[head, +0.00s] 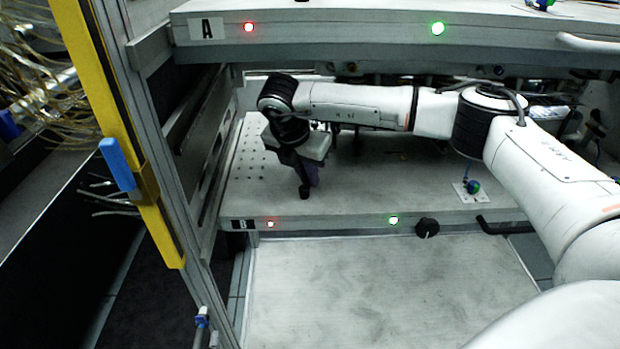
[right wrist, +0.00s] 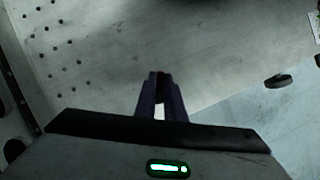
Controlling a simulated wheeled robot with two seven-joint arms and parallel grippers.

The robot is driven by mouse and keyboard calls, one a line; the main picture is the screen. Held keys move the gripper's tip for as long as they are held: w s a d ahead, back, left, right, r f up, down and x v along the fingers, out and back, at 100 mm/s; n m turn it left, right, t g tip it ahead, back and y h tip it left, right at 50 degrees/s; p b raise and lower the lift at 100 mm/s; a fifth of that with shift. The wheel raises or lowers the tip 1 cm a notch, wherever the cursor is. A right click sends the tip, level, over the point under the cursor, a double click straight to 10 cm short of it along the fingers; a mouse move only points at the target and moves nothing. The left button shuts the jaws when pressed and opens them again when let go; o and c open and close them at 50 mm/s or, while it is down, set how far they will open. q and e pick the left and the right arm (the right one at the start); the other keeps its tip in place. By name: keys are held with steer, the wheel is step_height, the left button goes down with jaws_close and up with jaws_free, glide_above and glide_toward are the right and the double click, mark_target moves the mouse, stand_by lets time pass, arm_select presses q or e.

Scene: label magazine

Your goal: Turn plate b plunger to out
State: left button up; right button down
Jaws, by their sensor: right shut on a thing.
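Plate B (head: 350,185) is the lower grey shelf, with a "B" label (head: 239,225) on its front edge. My right gripper (head: 305,190) points down over the plate, near its front edge and left of the middle. In the right wrist view its two fingers (right wrist: 160,78) are close together. It is shut on a small dark thing (head: 304,193), mostly hidden by the fingers; I cannot tell if this is the plunger. A black knob (head: 427,228) sits on the front edge at the right, apart from the gripper. It also shows in the right wrist view (right wrist: 278,82). My left gripper is not in view.
Plate A (head: 330,30) is close above my right forearm. A red light (head: 270,224) and a green light (head: 393,220) are on plate B's edge. A blue-green ball fitting (head: 473,187) stands on plate B at right. A yellow post (head: 110,120) stands at left.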

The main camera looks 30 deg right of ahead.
steer(key=n+b, duration=0.1)
steer(key=n, duration=0.1)
steer(key=n+t+y+b, duration=0.1)
steer(key=n, duration=0.2)
steer(key=shift+w+a+f+n+t+y+b, duration=0.2)
steer(key=shift+w+a+n+t+y+b, duration=0.1)
steer(key=shift+n+b, duration=0.1)
steer(key=n, duration=0.1)
steer(key=n+y+b, duration=0.1)
steer(key=n, duration=0.2)
steer(key=shift+w+a+t, duration=0.1)
steer(key=shift+a+t, duration=0.2)
steer(key=shift+t, duration=0.1)
steer(key=n+y, duration=0.1)
steer(key=n, duration=0.1)
steer(key=n+y, duration=0.1)
steer(key=n, duration=0.1)
steer(key=shift+a+r+b, duration=0.15)
steer(key=shift+a+b, duration=0.15)
steer(key=n, duration=0.1)
steer(key=n+y, duration=0.1)
steer(key=n, duration=0.1)
steer(key=shift+a+p, duration=0.25)
steer(key=shift+p, duration=0.05)
steer(key=shift+n+g, duration=0.3)
steer(key=shift+n, duration=0.4)
steer(key=shift+y, duration=0.3)
steer(key=c, duration=1.8)
jaws_free()
steer(key=shift+c, duration=0.2)
